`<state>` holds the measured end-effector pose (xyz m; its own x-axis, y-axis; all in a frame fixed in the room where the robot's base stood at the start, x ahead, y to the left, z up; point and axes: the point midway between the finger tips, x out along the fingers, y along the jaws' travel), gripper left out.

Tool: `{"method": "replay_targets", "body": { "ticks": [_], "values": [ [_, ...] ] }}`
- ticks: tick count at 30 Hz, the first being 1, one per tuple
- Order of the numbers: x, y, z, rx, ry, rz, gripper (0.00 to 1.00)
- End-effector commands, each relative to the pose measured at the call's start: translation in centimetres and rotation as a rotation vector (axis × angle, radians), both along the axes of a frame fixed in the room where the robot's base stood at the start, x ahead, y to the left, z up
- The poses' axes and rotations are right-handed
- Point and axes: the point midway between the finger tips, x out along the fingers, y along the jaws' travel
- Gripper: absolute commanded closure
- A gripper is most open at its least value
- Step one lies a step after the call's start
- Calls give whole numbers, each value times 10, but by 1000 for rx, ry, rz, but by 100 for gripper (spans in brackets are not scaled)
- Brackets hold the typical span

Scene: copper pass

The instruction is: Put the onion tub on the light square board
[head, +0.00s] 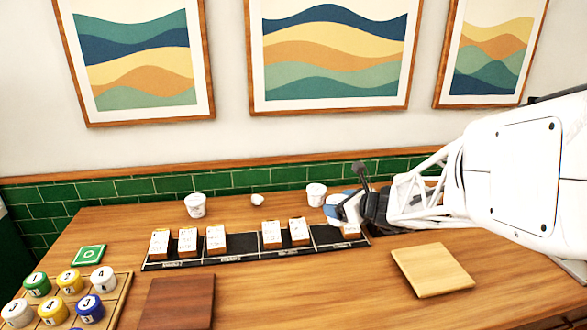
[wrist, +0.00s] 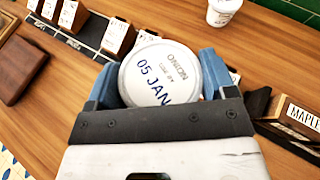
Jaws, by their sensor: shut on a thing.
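The onion tub (wrist: 160,75) is in the wrist view, a round white tub whose lid reads "ONION", "USE BY" and "05 JAN". My gripper (wrist: 156,82) is shut on it, with a blue finger on each side. In the head view my gripper (head: 340,206) is over the right part of the black rack, and the tub is hardly made out there. The light square board (head: 433,270) lies on the table at the right, nearer the camera than my gripper. Its visible top is bare.
The black rack (head: 240,255) holds several white-faced wooden blocks. White tubs stand behind it, at left (head: 195,206) and right (head: 316,195), with a small white cup (head: 257,201) between. A dark board (head: 177,303) and a tray of numbered pots (head: 118,308) are at left.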

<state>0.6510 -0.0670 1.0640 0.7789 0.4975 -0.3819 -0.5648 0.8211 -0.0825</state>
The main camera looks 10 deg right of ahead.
Motion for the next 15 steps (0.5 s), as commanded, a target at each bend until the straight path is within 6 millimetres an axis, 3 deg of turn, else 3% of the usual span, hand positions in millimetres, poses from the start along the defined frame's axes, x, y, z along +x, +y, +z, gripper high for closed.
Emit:
{"method": "replay_targets", "body": {
  "ticks": [6, 15],
  "values": [
    [64, 4, 9, -2, -3, -118, 51],
    [138, 18, 17, 1, -3, -288, 51]
  ]
}}
